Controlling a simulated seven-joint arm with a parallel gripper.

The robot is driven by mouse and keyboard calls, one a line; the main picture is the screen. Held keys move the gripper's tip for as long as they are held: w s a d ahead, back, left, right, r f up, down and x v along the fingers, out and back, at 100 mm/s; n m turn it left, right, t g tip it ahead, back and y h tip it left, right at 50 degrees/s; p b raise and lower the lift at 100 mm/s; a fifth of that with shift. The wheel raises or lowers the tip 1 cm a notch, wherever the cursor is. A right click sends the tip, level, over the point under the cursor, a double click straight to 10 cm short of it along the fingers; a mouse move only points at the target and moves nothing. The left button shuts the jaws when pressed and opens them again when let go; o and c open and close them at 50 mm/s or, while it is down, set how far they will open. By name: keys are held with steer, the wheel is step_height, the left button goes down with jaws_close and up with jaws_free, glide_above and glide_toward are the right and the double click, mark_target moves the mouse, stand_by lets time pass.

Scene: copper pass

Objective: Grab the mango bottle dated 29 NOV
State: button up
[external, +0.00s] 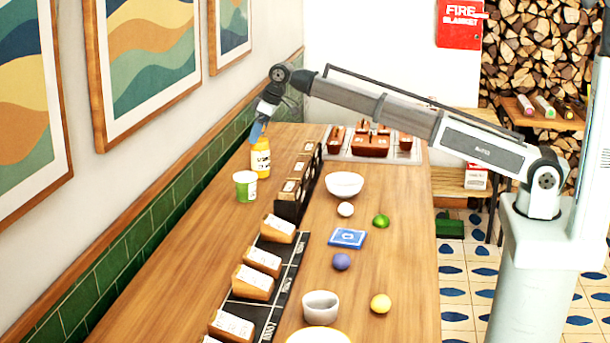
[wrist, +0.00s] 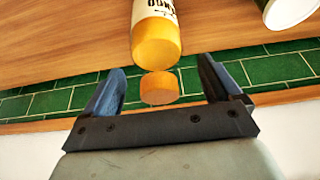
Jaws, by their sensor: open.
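A mango bottle (external: 261,160) with yellow-orange contents and a pale label stands on the counter near the tiled wall. In the wrist view the bottle (wrist: 156,42) shows its orange shoulder and cap, with part of the word "MANGO" on its label; no date can be read. My gripper (external: 258,132) is at the top of the bottle in the external view. In the wrist view my gripper (wrist: 163,88) is open, its two blue-grey fingers on either side of the orange cap with gaps, and nothing is held.
A white and green tub (external: 245,186) stands close to the bottle, on its near side. A row of dark boxes (external: 293,200) is to the right. The green tiled wall (external: 160,205) runs close on the left.

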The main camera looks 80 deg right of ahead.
steer(key=shift+w+f, duration=0.3)
steer(key=shift+f, duration=0.2)
jaws_close()
stand_by(0.5)
